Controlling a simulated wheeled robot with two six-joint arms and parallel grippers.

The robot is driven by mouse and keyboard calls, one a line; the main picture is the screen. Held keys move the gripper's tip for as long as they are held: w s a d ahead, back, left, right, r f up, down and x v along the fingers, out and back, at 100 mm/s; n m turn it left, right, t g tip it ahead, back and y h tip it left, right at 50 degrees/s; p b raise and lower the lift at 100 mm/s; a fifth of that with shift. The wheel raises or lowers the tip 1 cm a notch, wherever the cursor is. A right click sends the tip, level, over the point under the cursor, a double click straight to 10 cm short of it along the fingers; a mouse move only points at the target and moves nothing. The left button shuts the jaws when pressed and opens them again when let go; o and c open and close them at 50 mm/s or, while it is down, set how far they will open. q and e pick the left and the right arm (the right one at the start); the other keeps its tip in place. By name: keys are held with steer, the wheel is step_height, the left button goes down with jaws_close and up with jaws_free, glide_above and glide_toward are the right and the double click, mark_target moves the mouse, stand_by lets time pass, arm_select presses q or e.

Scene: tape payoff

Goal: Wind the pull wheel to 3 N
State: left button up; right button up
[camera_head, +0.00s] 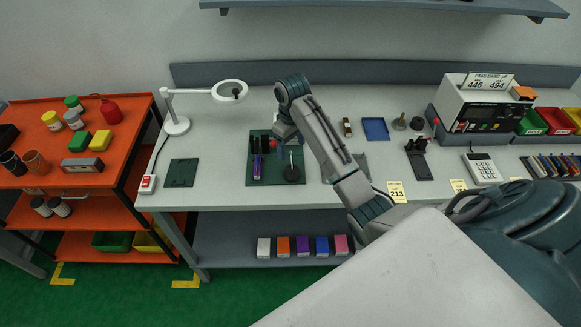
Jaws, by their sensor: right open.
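On the grey bench a dark green plate (262,180) carries a small fixture with dark upright parts and a purple piece (257,166). A dark round wheel (291,174) with a thin upright pin sits at the plate's right side; I take it as the pull wheel. My right gripper (284,140) points down just above the back right of the plate, close to the wheel and apart from it as far as I can see. It is open. Its fingertips are small and partly hidden by my arm. No force reading is legible. My left gripper is not in view.
A ring lamp (178,124) and a dark green mat (181,173) are to the left. An orange cart (132,110) adjoins the bench.

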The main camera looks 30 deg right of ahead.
mark_target(292, 169)
step_height(292, 169, down, 3)
steer(key=b, duration=0.3)
steer(key=shift+s+f, duration=0.1)
step_height(292, 169, down, 6)
steer(key=p, duration=0.3)
steer(key=shift+f, duration=0.8)
steer(key=c, duration=1)
